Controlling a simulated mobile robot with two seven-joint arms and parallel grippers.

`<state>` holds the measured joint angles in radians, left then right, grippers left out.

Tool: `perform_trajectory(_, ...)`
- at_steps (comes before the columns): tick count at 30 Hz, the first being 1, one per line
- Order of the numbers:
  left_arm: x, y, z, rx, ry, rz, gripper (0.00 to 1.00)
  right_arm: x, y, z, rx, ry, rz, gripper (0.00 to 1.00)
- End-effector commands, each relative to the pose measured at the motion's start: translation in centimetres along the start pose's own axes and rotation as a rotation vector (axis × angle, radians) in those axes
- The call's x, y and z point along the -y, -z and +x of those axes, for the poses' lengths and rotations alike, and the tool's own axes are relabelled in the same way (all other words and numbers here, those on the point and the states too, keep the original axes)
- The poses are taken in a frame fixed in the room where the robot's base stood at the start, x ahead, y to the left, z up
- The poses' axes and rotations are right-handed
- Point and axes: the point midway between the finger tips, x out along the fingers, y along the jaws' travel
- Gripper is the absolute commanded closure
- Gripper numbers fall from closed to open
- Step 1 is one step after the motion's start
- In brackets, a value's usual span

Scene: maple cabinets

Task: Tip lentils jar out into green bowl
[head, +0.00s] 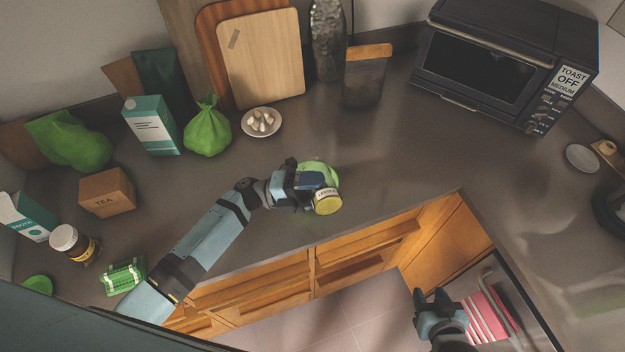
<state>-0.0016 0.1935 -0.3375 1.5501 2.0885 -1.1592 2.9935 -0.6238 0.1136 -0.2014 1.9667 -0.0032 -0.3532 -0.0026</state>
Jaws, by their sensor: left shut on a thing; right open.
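The lentils jar (327,204) has a pale yellow round face toward the camera and a label band. My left gripper (313,186) is shut on it, at the front part of the counter. The jar looks tilted; I cannot tell whether lentils are leaving it. The green bowl (322,168) sits on the counter just behind the jar, and the gripper and jar hide much of it, including its inside. My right gripper (432,296) is open and empty, low at the right, away from the jar and bowl.
A plate of garlic-like pieces (247,122), a green bag (207,140) and a tea box (107,192) stand to the left. A toaster oven (490,70) is at the back right. The counter's front edge lies close to the jar. Counter right of the bowl is clear.

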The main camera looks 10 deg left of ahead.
Motion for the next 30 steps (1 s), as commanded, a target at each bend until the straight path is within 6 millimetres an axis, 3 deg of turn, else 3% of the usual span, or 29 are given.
perform_trajectory(30,-0.23,-0.41,-0.21,0.021,0.038,-0.090,0.68,0.24,0.05,0.07,0.001,0.001,0.007,0.57)
